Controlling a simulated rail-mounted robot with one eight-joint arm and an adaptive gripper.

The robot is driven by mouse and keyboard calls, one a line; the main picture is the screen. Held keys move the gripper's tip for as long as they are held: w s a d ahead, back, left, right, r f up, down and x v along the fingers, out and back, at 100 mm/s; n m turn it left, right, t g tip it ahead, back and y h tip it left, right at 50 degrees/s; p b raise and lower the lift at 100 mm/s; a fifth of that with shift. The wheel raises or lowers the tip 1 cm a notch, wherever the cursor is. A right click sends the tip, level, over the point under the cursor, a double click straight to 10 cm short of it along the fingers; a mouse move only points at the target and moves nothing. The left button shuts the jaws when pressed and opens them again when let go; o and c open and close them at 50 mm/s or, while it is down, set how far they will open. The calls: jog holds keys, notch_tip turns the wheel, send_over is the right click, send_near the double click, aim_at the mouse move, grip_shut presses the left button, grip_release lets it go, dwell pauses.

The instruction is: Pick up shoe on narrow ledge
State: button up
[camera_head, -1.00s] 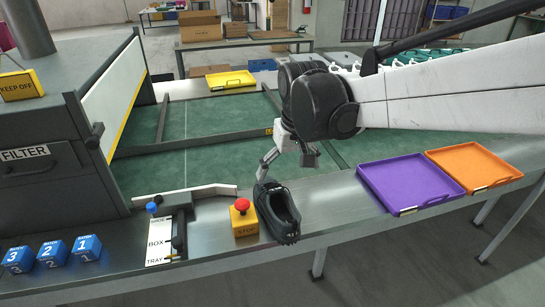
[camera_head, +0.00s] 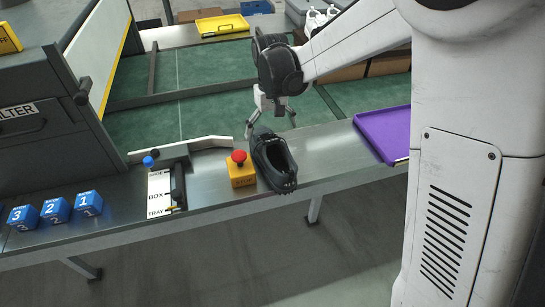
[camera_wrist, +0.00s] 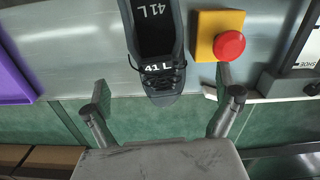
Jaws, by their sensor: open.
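A dark grey shoe (camera_head: 272,163) stands on the narrow metal ledge (camera_head: 330,150), just right of the stop button. In the wrist view the shoe (camera_wrist: 160,60) shows its toe and laces toward me, with "41 L" on its tongue and insole. My gripper (camera_head: 270,122) is at the far end of the shoe, above the ledge's back edge. In the wrist view my gripper (camera_wrist: 164,95) is open, one finger on each side of the toe, with gaps between. Nothing is held.
A yellow box with a red stop button (camera_head: 241,168) stands close beside the shoe. A purple tray (camera_head: 385,133) lies farther right on the ledge. Blue numbered cubes (camera_head: 55,211) and a white label plate (camera_head: 160,193) are to the left. Green conveyor (camera_head: 210,115) lies behind.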

aim_at(272, 159)
jog(key=f, duration=0.9)
jog(key=shift+w+d+b, duration=0.1)
jog(key=shift+d+b, duration=0.1)
jog(key=shift+b, duration=0.2)
jog(key=c, duration=1.5)
jog(key=shift+c, duration=0.2)
